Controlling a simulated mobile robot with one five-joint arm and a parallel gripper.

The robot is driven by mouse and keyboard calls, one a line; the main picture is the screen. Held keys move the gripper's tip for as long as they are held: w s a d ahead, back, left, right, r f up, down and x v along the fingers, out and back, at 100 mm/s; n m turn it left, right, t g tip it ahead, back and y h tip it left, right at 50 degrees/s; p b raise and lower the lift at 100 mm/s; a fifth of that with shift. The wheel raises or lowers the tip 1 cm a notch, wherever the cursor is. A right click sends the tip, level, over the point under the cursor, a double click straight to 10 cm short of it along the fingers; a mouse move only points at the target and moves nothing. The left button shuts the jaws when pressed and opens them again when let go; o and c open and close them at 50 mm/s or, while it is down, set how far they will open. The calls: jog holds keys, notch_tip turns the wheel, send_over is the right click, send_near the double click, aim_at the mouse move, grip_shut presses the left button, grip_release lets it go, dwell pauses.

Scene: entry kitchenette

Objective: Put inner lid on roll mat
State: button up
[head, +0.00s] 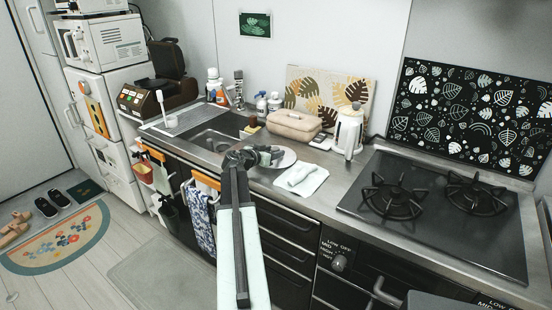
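A pale round disc (286,162), which may be the inner lid, is on the counter right of the sink. My gripper (277,156) is at the disc, and its dark fingers cover part of it. I cannot tell whether they touch or grip it, or whether the disc is raised off the counter. A grey ribbed mat (193,117), which looks like the roll mat, lies over the left side of the sink, with a white upright item at its left end.
The sink basin (212,140) is open between mat and disc. A beige case (295,124), white kettle (348,132) and folded cloth on a white sheet (301,179) stand near the disc. Bottles (262,104) line the back. The stove (435,205) is right.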

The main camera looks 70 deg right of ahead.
grip_shut()
